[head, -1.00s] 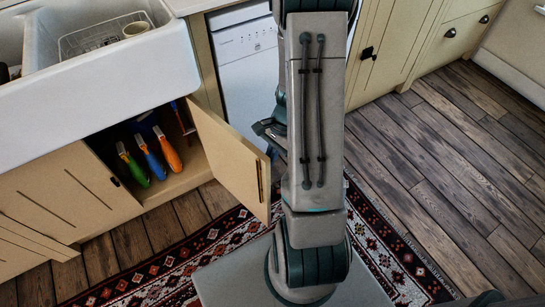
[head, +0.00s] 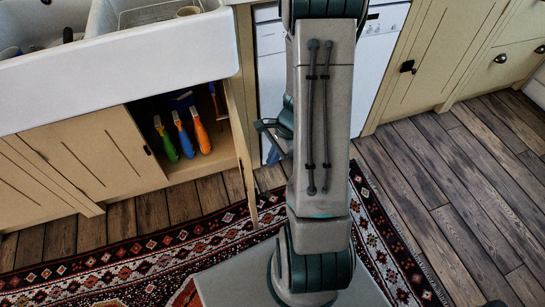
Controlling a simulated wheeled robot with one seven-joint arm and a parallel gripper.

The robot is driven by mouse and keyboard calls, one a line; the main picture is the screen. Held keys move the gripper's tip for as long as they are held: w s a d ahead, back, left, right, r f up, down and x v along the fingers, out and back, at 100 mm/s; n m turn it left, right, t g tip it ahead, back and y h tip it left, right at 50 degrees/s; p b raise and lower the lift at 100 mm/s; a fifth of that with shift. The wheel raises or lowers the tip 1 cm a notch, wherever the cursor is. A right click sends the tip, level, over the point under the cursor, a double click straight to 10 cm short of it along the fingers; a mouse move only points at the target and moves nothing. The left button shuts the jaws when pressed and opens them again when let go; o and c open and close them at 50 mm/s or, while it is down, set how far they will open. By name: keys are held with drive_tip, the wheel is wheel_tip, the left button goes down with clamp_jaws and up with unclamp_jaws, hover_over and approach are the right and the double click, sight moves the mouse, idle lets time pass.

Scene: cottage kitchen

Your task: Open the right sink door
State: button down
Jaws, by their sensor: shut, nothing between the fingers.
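The right sink door (head: 243,150) stands swung out from the cabinet under the white sink (head: 120,75). It is hinged at the right side of the opening and shows nearly edge-on. The cabinet interior is exposed, with green, blue and orange bottles (head: 187,135) inside. The left sink door (head: 90,160) is closed. My gripper (head: 263,130) shows partly, just right of the open door and left of my arm, in front of the dishwasher. It is shut and empty. My arm hides part of it, and I cannot tell whether it touches the door.
A white dishwasher (head: 270,45) stands right of the sink cabinet, partly behind my arm. Beige cabinets (head: 430,60) line the right. A patterned rug (head: 130,262) lies on the floor before the sink. The wooden floor (head: 450,190) at right is clear.

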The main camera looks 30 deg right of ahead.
drive_tip(key=s+d+r+p, duration=0.2)
drive_tip(key=d+r+p, duration=0.1)
drive_tip(key=d+r, duration=0.55)
drive_tip(key=s+a+r+n+t+h+p, duration=0.1)
drive_tip(key=a+r+n+p, duration=0.4)
drive_tip(key=r, duration=0.6)
drive_tip(key=s+a+r+n+t+h+p, duration=0.1)
drive_tip(key=a+r+n+p, duration=0.5)
drive_tip(key=r, duration=0.6)
drive_tip(key=s+a+r+n+h+p, duration=0.2)
drive_tip(key=s+a+r+n+p, duration=0.2)
drive_tip(key=r, duration=0.7)
drive_tip(key=a+n+p, duration=0.2)
drive_tip(key=shift+s+a+r+n+t, duration=0.2)
drive_tip(key=shift+s+r+n+t, duration=0.1)
drive_tip(key=shift+n+t, duration=0.1)
